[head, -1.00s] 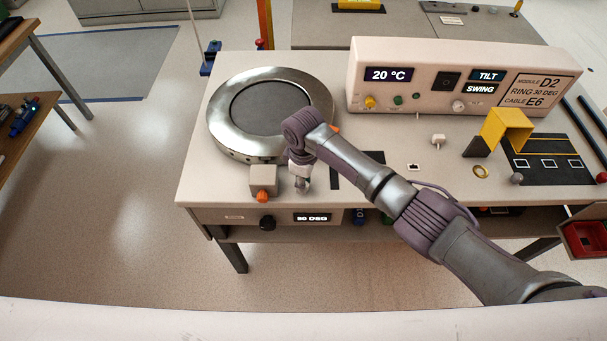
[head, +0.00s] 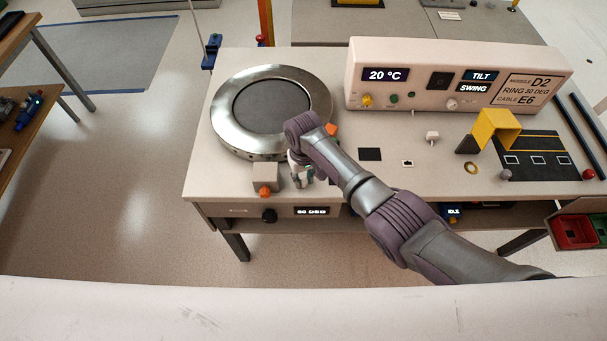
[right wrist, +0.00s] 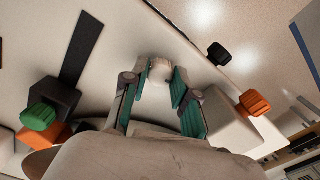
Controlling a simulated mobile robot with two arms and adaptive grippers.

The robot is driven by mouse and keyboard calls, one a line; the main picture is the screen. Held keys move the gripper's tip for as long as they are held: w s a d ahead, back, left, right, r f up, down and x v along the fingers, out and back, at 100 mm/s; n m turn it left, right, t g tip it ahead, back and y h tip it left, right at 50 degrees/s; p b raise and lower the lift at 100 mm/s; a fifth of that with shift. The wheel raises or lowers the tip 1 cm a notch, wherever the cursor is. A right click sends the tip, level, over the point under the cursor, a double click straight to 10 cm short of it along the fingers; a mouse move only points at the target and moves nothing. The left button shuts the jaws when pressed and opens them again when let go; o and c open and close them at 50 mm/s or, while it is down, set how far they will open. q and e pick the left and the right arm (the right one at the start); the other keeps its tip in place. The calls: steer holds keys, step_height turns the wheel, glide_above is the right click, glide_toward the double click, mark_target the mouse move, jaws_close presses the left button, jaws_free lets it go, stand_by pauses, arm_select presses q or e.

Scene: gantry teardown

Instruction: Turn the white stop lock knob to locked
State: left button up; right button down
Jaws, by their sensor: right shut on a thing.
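The white stop lock knob (right wrist: 160,68) shows in the right wrist view, between the two green-padded fingers of my right gripper (right wrist: 160,84). The gripper is shut on it. In the head view my right gripper (head: 301,178) points down at the front of the bench, right of a pale block (head: 264,176) with an orange knob (head: 265,192). In this view the gripper and wrist hide the white knob, and its marking cannot be read. My left gripper is not in view.
The metal ring (head: 228,130) lies just behind my gripper. A black knob (head: 269,216) and a "30 DEG" display (head: 311,211) are on the bench front. A green knob (right wrist: 38,116) is left in the wrist view. The control box (head: 420,65) stands at the back.

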mark_target(303, 180)
steer(key=shift+r+m, duration=0.1)
steer(key=shift+m, duration=0.5)
steer(key=shift+w, duration=0.1)
steer(key=c, duration=0.9)
jaws_free()
step_height(303, 180, up, 12)
